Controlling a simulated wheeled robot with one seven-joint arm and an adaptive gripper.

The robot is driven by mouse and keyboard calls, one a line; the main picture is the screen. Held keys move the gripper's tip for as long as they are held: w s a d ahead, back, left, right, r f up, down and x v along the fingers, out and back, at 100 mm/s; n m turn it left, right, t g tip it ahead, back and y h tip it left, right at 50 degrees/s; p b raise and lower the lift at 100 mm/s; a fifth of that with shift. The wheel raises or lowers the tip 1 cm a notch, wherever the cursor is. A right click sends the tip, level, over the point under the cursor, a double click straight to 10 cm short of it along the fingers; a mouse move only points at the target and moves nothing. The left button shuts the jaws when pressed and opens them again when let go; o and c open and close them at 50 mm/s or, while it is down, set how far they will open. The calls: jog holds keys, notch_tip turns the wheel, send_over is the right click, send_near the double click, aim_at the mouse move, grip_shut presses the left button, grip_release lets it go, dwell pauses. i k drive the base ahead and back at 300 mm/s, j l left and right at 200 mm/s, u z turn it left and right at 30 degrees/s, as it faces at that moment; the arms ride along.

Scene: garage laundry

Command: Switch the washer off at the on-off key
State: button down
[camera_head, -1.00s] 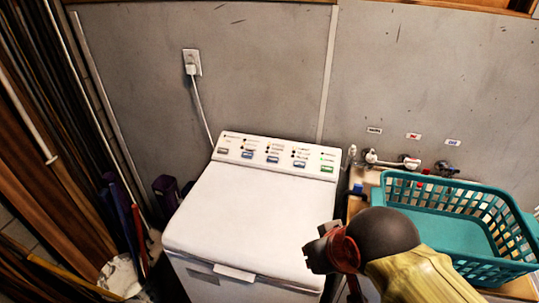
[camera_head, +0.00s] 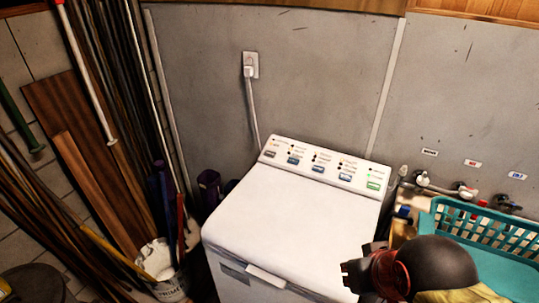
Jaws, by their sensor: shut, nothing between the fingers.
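The white washer (camera_head: 290,222) stands against the grey wall with its lid down. Its control panel (camera_head: 325,165) runs along the back edge and carries several small keys: a grey key (camera_head: 270,154) at the left end, blue-grey keys in the middle, and a green key (camera_head: 373,186) at the right end. Small green lights show above the green key. The key labels are too small to read. My gripper (camera_head: 352,274) is shut and empty, over the right front part of the washer, well in front of the panel and apart from the keys. My wrist hides the washer's front right corner.
A teal laundry basket (camera_head: 480,224) stands right of the washer, below wall taps (camera_head: 440,185). A power plug (camera_head: 249,70) sits in the wall behind. A white bucket (camera_head: 160,270) and leaning boards and poles crowd the left. The space above the lid is clear.

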aim_at(268, 153)
jog(key=k+j, duration=0.15)
jog(key=k+j+z, duration=0.1)
jog(key=j, duration=0.25)
jog(key=j+z, duration=0.25)
jog(key=j, duration=0.5)
jog(key=k+j+z, duration=0.1)
jog(key=j+z, duration=0.2)
jog(key=j, duration=0.45)
jog(key=i+j+z, duration=0.2)
jog(key=i+j, duration=0.2)
jog(key=j, duration=0.25)
jog(key=i+j+z, duration=0.1)
jog(key=j, duration=0.25)
jog(key=i+j+z, duration=0.1)
jog(key=j, duration=0.25)
jog(key=i, duration=0.1)
